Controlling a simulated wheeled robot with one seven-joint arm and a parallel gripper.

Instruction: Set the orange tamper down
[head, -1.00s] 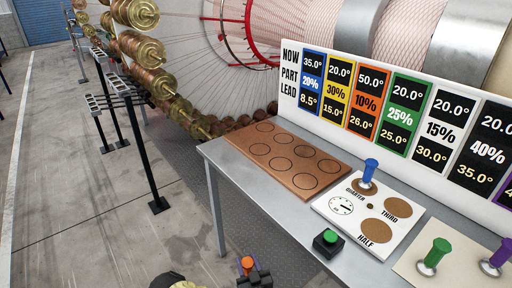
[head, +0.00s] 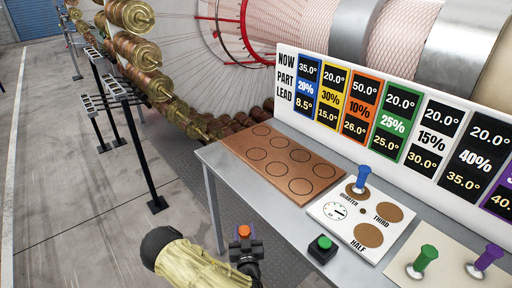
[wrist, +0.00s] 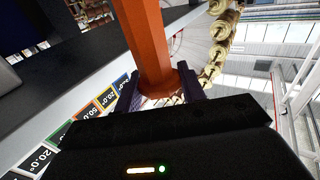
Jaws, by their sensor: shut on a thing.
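My gripper (head: 244,247) is shut on the orange tamper (head: 243,232), in front of the grey table's near edge and clear of its top. In the wrist view the tamper's orange shaft (wrist: 153,45) stands up between the two dark fingers. In the head view only its top shows; the rest is hidden by the gripper. A blue tamper (head: 362,178) stands upright on the quarter spot of the white dial board (head: 330,225). A green tamper (head: 424,262) and a purple tamper (head: 486,260) stand on a cream mat (head: 398,270) at the right.
The brown board (head: 240,147) with several empty ringed spots lies on the table at the left. The third and half spots (head: 368,236) are bare. A green button (head: 322,248) sits at the table's front edge. The sign panel (head: 350,80) stands behind.

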